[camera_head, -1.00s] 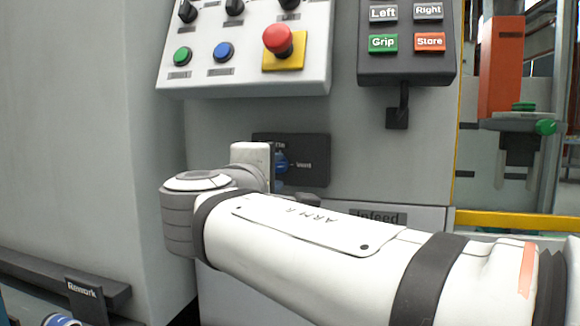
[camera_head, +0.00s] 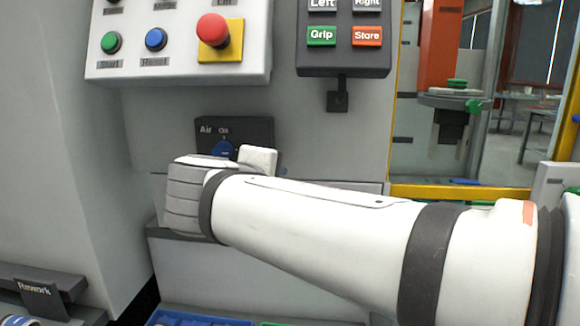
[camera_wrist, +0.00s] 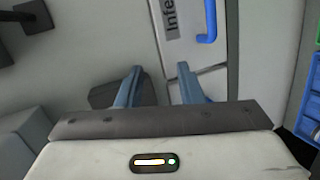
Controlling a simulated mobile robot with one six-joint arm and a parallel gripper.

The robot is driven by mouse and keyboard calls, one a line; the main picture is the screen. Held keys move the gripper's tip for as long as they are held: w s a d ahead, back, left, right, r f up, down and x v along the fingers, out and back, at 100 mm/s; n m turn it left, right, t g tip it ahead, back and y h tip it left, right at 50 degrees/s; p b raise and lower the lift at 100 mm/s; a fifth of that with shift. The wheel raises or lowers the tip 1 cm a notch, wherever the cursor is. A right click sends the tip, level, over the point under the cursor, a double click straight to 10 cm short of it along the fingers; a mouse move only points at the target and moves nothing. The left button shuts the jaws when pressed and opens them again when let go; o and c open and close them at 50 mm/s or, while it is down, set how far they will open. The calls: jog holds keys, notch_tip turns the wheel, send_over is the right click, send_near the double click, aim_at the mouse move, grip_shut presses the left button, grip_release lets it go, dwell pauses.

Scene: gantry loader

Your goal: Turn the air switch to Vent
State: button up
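The air switch is a blue knob (camera_head: 223,149) on a dark plate (camera_head: 262,131) low on the grey cabinet in the head view. "Air" and "On" show above the knob. My wrist covers the knob's lower part and the place of the Vent label, so I cannot tell its setting for sure. My gripper (camera_wrist: 158,78) shows two blue fingers in the wrist view, apart with nothing seen between them. A dark patch (camera_wrist: 106,95), perhaps the switch plate, lies behind the left finger. The knob is not seen in the wrist view.
A sloped panel with green and blue buttons and a red emergency stop (camera_head: 213,30) hangs above the switch. A dark button pendant (camera_head: 344,56) hangs to its right. The Infeed drawer (camera_wrist: 172,18) with a blue handle (camera_wrist: 207,27) is close to the fingers.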

jog(key=s+d+f+m+g+p, duration=0.1)
jog(key=s+d+m+g+p, duration=0.35)
jog(key=d+p, duration=0.4)
jog(key=s+d+f+m+g+p, duration=0.1)
jog(key=s+d+m+g+p, duration=0.3)
jog(key=d+p, duration=0.4)
jog(key=s+d+m+g+y+p, duration=0.2)
jog(key=s+d+m+y+p, duration=0.1)
jog(key=s+m+p, duration=0.2)
jog(key=shift+s+r+m+g+y+p, duration=0.15)
jog(key=shift+s+m+g+y+p, duration=0.2)
jog(key=shift+s+p, duration=0.4)
